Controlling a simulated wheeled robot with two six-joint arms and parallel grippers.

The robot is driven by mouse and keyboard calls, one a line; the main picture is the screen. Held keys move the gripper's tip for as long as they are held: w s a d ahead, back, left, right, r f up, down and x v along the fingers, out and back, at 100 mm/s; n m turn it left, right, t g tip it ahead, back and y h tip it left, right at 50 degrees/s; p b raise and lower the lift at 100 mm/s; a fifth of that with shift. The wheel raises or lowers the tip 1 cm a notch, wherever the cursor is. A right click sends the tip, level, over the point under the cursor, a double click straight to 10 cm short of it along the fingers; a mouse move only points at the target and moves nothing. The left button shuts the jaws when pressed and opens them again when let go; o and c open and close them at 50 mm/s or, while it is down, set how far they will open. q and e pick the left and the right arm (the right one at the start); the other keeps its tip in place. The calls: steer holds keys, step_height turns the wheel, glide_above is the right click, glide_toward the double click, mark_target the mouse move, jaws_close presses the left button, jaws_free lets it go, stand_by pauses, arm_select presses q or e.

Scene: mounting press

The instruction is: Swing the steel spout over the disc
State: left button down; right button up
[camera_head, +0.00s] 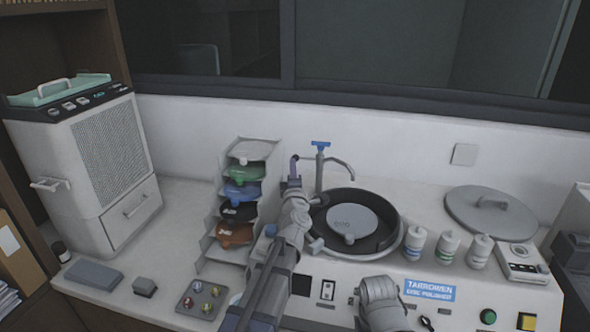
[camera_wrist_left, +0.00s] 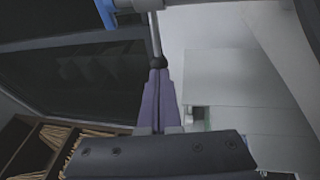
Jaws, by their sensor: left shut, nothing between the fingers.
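The steel spout (camera_head: 343,162) reaches right from a post with a blue tap handle (camera_head: 320,144). Its bent tip hangs near the back rim of the black bowl, not over the middle of the grey disc (camera_head: 352,221). A thin steel rod runs left from the post. My left gripper (camera_head: 293,160), with purple fingers, is at the rod's end. In the left wrist view the rod ends in a dark knob (camera_wrist_left: 158,63) right at the shut fingertips (camera_wrist_left: 158,72); I cannot tell whether they touch. The blue handle also shows there (camera_wrist_left: 106,12). My right gripper is out of view.
A tiered rack of coloured discs (camera_head: 240,193) stands left of my left arm. The wall is close behind the spout. My right arm link is at the bottom.

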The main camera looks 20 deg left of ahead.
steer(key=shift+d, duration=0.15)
arm_select(q)
steer(key=shift+x, duration=1)
steer(key=shift+a+f, duration=0.15)
steer(key=shift+f, duration=0.05)
